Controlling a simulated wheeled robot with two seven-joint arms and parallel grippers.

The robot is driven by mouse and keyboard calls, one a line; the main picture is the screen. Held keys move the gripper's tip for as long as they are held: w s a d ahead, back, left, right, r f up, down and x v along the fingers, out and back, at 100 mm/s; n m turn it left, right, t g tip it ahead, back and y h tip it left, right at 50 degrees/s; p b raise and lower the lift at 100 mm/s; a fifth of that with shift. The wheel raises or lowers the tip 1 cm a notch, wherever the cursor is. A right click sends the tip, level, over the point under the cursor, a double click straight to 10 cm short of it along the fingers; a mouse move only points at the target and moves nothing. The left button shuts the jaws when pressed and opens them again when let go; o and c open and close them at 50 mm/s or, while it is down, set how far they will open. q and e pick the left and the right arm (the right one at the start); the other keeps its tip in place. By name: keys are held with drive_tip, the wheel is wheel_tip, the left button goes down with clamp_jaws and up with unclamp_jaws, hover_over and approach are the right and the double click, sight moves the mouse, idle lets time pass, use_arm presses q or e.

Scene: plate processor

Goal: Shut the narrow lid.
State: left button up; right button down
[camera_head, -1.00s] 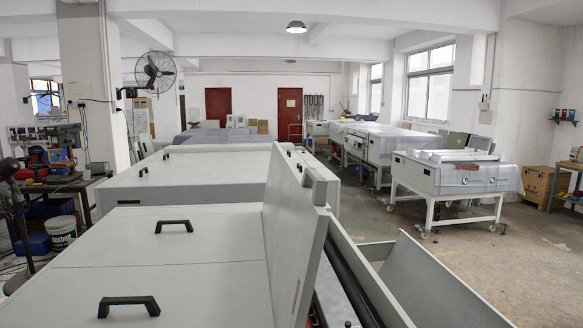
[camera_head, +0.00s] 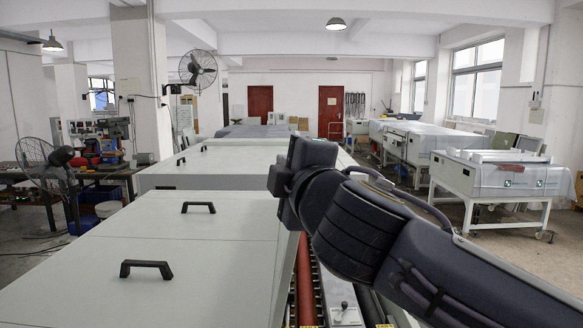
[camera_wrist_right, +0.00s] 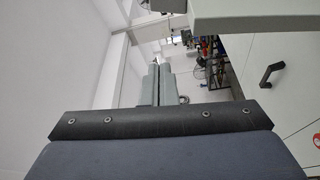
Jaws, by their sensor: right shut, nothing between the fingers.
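The narrow lid (camera_head: 286,285) is a light grey panel beside the red roller in the head view. It stands raised, seen nearly edge-on, and its upper part is hidden behind my right arm. My right gripper (camera_head: 284,186) is at the top of the lid, pointing left. I cannot tell whether it touches the lid. In the right wrist view its two grey fingers (camera_wrist_right: 156,72) are together and empty. A pale panel (camera_wrist_right: 255,17) crosses the top right there; I cannot tell whether it is the narrow lid. My left gripper is not in view.
The wide cover (camera_head: 120,260) left of the narrow lid lies flat, with two black handles (camera_head: 147,268). A red roller (camera_head: 305,285) shows in the open machine. More machines (camera_head: 500,175) stand at the right. A standing fan (camera_head: 50,165) is at the left.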

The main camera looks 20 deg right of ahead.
drive_tip(key=w+d+p, duration=0.1)
drive_tip(key=w, duration=0.1)
drive_tip(key=w+d, duration=0.1)
drive_tip(key=w, duration=0.1)
drive_tip(key=w+d+p, duration=0.1)
drive_tip(key=shift+w+d+p, duration=0.1)
drive_tip(key=shift+w+p, duration=0.2)
drive_tip(key=shift+w, duration=0.1)
drive_tip(key=shift+s+d+f, duration=0.1)
drive_tip(key=shift+d, duration=0.05)
drive_tip(key=shift+f, duration=0.1)
drive_tip(key=shift+d, duration=0.1)
